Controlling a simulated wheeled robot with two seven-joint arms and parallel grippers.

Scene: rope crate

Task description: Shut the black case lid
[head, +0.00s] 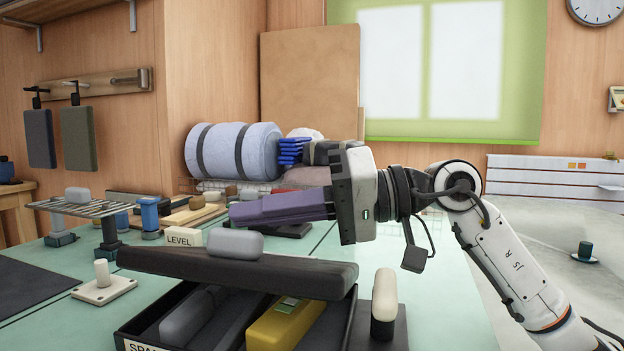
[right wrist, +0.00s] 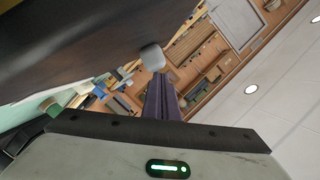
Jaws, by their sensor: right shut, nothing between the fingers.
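The black case (head: 340,325) stands open at the front of the green table, with a tag on its front partly cut off. Its dark lid (head: 300,275) is tilted partly down over the case, leaving a gap at the front. A grey rounded knob (head: 235,243) sits on the lid. My right gripper (head: 240,212) is shut and empty, its purple fingers pointing left just above the lid and knob. In the right wrist view the lid (right wrist: 70,45) fills the upper left, and the knob (right wrist: 152,57) is by the fingertips (right wrist: 160,82). My left gripper is not in view.
Inside the case lie a yellow item (head: 285,322) and a grey rounded item (head: 187,318). A cream-topped post (head: 384,290) stands right of the case. A LEVEL sign (head: 183,238), a blue spool (head: 150,215) and a rack (head: 85,207) are behind and left.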

